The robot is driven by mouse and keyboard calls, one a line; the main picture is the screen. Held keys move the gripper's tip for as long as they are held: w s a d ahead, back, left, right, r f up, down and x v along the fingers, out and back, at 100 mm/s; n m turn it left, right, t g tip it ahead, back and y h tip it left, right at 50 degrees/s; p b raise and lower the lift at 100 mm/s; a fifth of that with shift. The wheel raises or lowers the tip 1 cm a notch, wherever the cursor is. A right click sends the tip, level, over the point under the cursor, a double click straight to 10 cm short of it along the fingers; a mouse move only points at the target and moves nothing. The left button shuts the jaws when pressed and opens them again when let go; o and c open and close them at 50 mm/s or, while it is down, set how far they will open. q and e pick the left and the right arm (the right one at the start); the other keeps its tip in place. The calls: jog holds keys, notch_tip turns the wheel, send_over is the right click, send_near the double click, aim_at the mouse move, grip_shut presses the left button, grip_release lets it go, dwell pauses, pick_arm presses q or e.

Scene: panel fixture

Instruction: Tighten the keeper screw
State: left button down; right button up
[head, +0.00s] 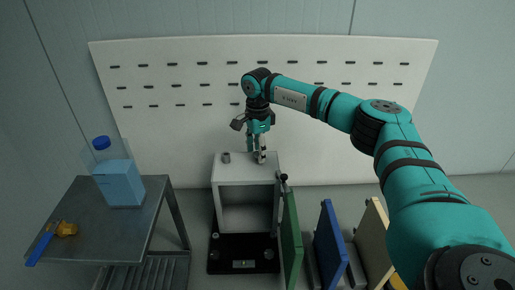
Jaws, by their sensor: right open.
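A light grey box frame (218,200) with an open front stands at the middle, in front of the white pegboard. A short grey knob-like cylinder (226,157) stands on its top, at the left; I cannot tell if it is the keeper screw. My right gripper (257,154) points down at the right part of the box top, its fingers apart. A small grey piece shows close by the fingertips, but I cannot tell whether they touch it. A dark-topped post (284,179) stands at the box's right front edge. My left gripper is not in view.
A black base (226,242) lies in front of the box. Green (291,240), blue (330,246) and cream (376,240) panels stand upright at the right. A metal table (95,205) at the left holds a blue bottle (120,182) and a blue-handled tool (42,246).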

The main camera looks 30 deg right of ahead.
grip_shut()
jog(key=shift+m, duration=0.3)
